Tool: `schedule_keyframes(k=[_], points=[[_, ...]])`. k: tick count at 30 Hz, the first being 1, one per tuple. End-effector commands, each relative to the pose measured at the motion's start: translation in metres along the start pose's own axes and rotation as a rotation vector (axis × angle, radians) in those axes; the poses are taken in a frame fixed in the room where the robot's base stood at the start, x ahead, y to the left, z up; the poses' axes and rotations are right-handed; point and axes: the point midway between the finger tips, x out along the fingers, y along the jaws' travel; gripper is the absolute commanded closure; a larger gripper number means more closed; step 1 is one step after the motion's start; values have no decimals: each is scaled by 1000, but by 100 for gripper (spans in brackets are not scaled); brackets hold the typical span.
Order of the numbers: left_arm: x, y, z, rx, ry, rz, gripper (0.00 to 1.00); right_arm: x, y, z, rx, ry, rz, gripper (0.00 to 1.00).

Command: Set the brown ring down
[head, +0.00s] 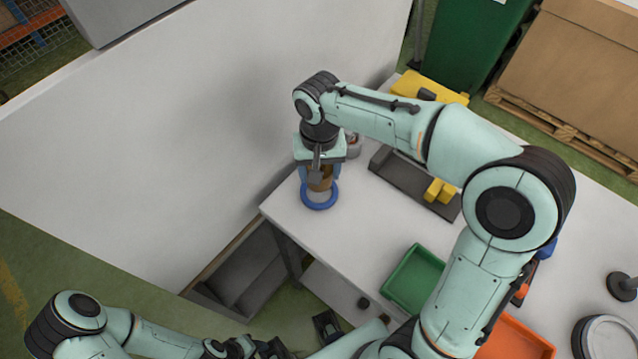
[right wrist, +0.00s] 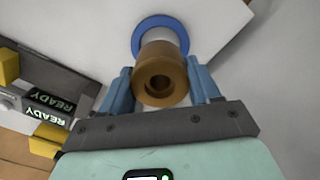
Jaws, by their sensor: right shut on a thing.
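My right gripper (head: 319,180) points down over the near left corner of the white table. Its blue fingers, also in the right wrist view (right wrist: 160,88), are shut on the brown ring (right wrist: 160,80), a thick brown piece with a round hole. The brown ring shows partly between the fingers in the head view (head: 318,184). A blue ring (head: 319,204) lies under it, and shows behind it in the right wrist view (right wrist: 150,22). I cannot tell whether the brown ring touches what is below. My left arm is low at the left; its jaws are not clear.
A dark tray (head: 397,178) with yellow blocks (head: 440,191) stands right of the gripper. A green bin (head: 414,279) and an orange bin (head: 515,343) are nearer. A tall pale panel (head: 190,130) rises left of the table. The tabletop before the blue ring is clear.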

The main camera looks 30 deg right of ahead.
Motion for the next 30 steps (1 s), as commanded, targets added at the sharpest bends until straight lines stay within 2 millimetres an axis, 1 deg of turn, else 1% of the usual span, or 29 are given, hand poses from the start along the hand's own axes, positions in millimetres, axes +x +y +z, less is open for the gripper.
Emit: schedule_keyframes(k=[1,5,12,14,16,23,27,28,29,30], points=[[1,0,0,0,0,0,57,6,0,0,0,0,0,88],[2,-1,0,0,-1,0,57,14,0,0,0,1,0,88],[7,-3,1,-1,-3,-1,57,47,0,0,1,0,0,88],[8,-3,1,-1,-3,-1,57,53,0,0,1,-1,0,88],[8,-3,1,-1,-3,-1,57,56,0,0,1,1,-1,88],[8,-3,1,-1,-3,-1,57,55,0,-1,1,3,-2,88],[11,-4,2,-1,-4,-1,57,59,0,0,0,2,-1,88],[10,-4,2,-1,-4,-1,57,59,0,0,0,1,0,29],[10,-4,2,-1,-4,-1,57,59,0,0,0,1,0,19],[10,-4,2,-1,-4,-1,57,59,0,0,0,1,-1,13]])
